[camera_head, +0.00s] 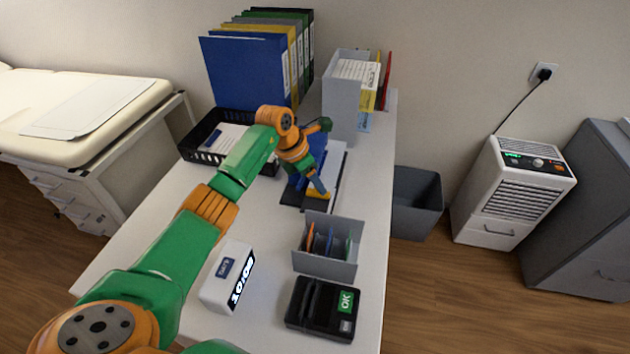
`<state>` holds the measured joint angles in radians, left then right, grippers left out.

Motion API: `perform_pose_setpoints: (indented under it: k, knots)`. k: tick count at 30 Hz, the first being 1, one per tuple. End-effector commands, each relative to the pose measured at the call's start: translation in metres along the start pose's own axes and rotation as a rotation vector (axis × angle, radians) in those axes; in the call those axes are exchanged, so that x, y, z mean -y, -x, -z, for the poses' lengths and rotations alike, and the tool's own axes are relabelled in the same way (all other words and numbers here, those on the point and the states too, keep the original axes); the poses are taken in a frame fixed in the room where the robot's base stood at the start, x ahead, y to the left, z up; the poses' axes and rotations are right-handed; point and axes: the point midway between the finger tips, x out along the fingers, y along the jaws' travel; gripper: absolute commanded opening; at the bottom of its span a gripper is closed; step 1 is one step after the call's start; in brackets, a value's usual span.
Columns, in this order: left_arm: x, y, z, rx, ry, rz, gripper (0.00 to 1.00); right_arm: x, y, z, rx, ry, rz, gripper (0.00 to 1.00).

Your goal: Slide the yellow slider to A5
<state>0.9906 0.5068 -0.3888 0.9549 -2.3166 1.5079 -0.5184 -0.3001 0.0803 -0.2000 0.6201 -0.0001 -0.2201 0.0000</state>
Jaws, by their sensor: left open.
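A paper trimmer with a black base (290,198) and a blue part (318,150) lies on the white desk, partly hidden by my left arm. A pale strip (338,165) runs along its right side. My left gripper (317,184) reaches down over the trimmer's near end, open. A small yellow piece (324,194) shows right at its fingertips and looks like the slider. I cannot tell whether the fingers touch it. The A5 mark is too small or hidden to read. My right gripper is not in view.
A grey divider box (326,264) stands just in front of the trimmer. Behind are a black tray (196,145), binders (245,72) and a grey file holder (340,100).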

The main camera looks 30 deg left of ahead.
Motion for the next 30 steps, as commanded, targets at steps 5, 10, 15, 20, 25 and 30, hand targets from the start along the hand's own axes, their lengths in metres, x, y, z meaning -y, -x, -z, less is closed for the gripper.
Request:
perform_pose_setpoints:
  k: [5,10,15,20,25,30]
  knots:
    - [-0.001,0.036,0.000,0.003,-0.004,-0.005,0.55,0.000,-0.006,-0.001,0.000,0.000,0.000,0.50]
    - [0.000,0.061,-0.001,0.000,-0.002,-0.001,0.55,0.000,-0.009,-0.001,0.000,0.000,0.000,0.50]
    - [0.001,0.065,-0.001,-0.001,-0.002,0.001,0.55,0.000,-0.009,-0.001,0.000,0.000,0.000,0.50]
    - [0.001,0.065,-0.001,-0.001,-0.002,0.001,0.55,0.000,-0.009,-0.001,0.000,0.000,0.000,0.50]
    - [0.001,0.071,-0.003,-0.001,-0.002,0.001,0.55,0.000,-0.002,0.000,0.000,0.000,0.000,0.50]
    - [0.001,0.109,-0.019,-0.001,-0.002,0.001,0.55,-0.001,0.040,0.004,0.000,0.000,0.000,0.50]
